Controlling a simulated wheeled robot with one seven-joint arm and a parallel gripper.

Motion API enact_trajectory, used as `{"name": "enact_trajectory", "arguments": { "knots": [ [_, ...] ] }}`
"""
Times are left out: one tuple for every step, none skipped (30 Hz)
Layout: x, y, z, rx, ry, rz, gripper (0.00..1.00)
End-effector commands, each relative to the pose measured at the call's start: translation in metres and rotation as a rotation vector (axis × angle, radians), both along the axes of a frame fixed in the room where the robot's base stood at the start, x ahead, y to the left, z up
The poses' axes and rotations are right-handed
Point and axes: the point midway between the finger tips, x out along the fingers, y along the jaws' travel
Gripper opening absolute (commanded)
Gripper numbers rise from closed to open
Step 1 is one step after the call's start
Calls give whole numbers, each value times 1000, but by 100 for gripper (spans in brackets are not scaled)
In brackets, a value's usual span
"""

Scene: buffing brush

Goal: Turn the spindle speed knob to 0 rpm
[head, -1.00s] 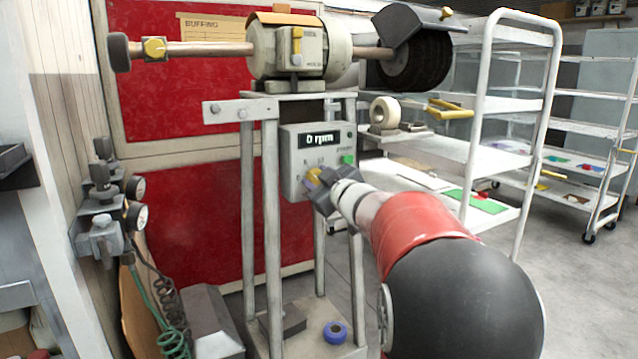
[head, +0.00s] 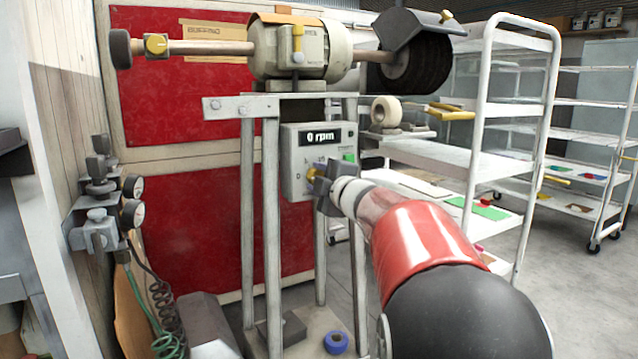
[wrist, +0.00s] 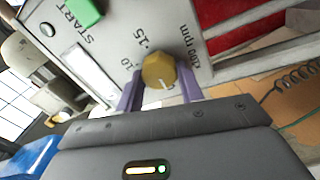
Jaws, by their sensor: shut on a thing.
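The yellow spindle speed knob (head: 312,172) sits low on the front of the grey control box (head: 291,158). Its display (head: 320,137) reads 0 rpm. My gripper (head: 317,177) is at the knob and hides part of it in the head view. In the wrist view the knob (wrist: 158,70) is between the two purple fingers of my gripper (wrist: 162,88), which are shut on it. A pale pointer line on the knob faces toward the gripper body.
A green start button (head: 349,157) is on the box, above and right of the knob. The buffing motor (head: 289,48) stands above on a metal frame. White shelf trolleys (head: 505,150) are at the right. Gauges and hoses (head: 130,200) are at the left.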

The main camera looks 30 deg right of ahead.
Motion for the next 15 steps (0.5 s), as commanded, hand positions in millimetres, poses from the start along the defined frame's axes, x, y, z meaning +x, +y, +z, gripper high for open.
{"name": "enact_trajectory", "arguments": {
  "knots": [
    [0, 0, -2, -12, 2, 1, 14],
    [0, 0, -2, -20, 1, 1, 14],
    [0, 0, -2, -28, 1, 0, 14],
    [0, 0, -2, -33, 1, 0, 14],
    [0, 0, -2, -37, 1, 0, 14],
    [0, 0, -2, -41, 1, 0, 14],
    [0, 0, -2, -44, 1, 0, 14],
    [0, 0, -2, -45, 1, 0, 14],
    [0, 0, -2, -47, 1, 0, 14],
    [0, 0, -2, -48, 1, 0, 14],
    [0, 0, -2, -49, 1, 0, 14],
    [0, 0, -2, -49, 1, 0, 14],
    [0, 0, -2, -49, 1, 0, 14],
    [0, 0, -2, -49, 1, 0, 14],
    [0, 0, -2, -49, 1, 0, 14]
  ]
}}
